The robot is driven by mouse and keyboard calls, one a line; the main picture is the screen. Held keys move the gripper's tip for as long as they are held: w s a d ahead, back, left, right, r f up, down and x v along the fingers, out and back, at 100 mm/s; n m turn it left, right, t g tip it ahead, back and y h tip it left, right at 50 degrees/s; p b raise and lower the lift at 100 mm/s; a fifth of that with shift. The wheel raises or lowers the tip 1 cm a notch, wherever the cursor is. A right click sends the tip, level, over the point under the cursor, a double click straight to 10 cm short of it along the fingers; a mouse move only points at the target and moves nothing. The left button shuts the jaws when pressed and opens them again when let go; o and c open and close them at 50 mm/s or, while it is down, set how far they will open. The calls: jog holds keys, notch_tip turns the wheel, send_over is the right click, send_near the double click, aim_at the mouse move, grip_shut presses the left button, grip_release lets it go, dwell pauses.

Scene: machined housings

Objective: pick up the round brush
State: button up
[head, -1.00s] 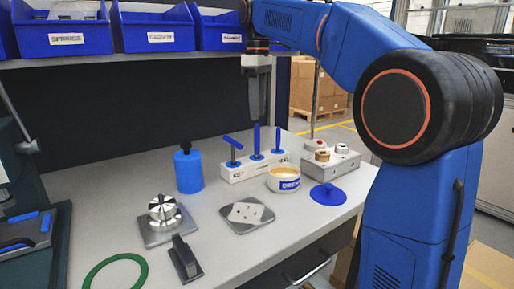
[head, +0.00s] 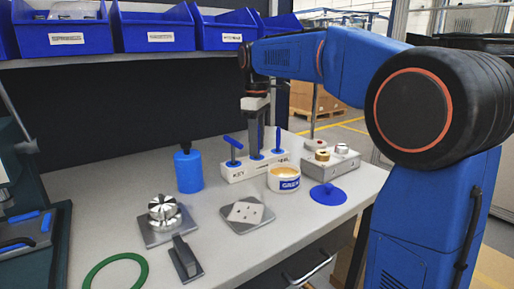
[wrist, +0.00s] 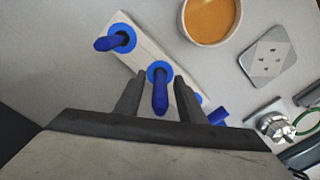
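A white holder block (head: 238,174) on the bench carries upright blue-handled tools; it also shows in the wrist view (wrist: 185,118). Their lower ends are hidden in the block, so I cannot tell by shape which is the round brush. The middle blue handle (wrist: 160,92) stands between my gripper's fingers, with gaps on both sides. A straight blue handle (head: 278,140) stands right of it, and a T-shaped handle (head: 233,146) stands left. My gripper (head: 256,149) points down over the middle slot, open, its fingers low around that handle.
A tub of tan paste (head: 284,180) stands close in front of the block. A blue bottle (head: 188,171) is left, and a grey block with round parts (head: 329,165) is right. Blue bins (head: 157,28) hang above.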

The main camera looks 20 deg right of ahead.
jog(key=shift+f, duration=0.1)
grip_shut()
notch_tip(320, 180, up, 10)
dwell(0.7)
